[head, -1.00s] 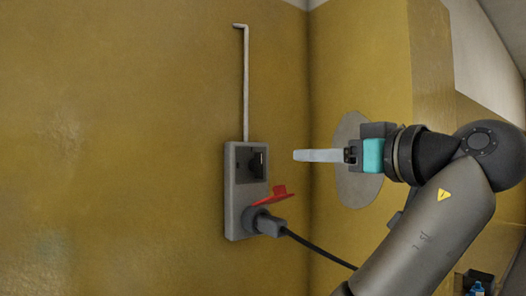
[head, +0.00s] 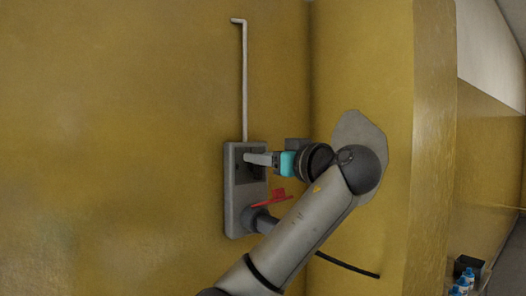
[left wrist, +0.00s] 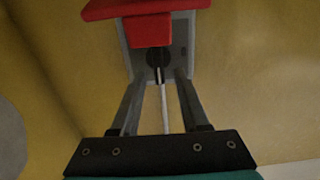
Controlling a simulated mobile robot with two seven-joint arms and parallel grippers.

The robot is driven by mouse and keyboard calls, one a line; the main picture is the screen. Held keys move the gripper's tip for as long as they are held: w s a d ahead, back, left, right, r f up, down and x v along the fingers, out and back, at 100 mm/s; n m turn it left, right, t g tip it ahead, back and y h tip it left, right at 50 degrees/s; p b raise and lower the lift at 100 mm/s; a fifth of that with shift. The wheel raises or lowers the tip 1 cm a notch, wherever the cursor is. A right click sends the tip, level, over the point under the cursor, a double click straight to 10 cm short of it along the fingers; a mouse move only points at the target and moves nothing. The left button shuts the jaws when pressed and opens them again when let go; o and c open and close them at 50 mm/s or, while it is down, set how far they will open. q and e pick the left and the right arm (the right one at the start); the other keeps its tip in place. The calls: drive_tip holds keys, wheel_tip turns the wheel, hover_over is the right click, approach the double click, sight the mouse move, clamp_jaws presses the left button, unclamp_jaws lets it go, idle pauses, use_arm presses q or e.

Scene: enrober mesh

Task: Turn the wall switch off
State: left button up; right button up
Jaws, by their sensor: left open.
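The wall switch is a grey box (head: 231,205) on the yellow wall, with a dark switch panel (head: 258,174) in its upper part. My left gripper (head: 249,159) is at this panel, its fingers pointing at the wall and covering the switch knob in the head view. In the left wrist view the dark knob (left wrist: 158,75) shows between the two fingertips of the open left gripper (left wrist: 159,88). I cannot tell whether the fingers touch it. My right gripper is not in view.
A red flap (head: 270,198) sticks out just below the gripper; it also shows in the left wrist view (left wrist: 150,28). Below it is a plug (head: 262,221) with a black cable (head: 350,267). A pale conduit (head: 245,85) runs up from the box. A wall corner stands to the right.

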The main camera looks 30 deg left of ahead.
use_arm(q)
drive_tip(key=shift+a, duration=0.15)
drive_tip(key=shift+c, duration=0.2)
clamp_jaws()
drive_tip(key=shift+f, duration=0.1)
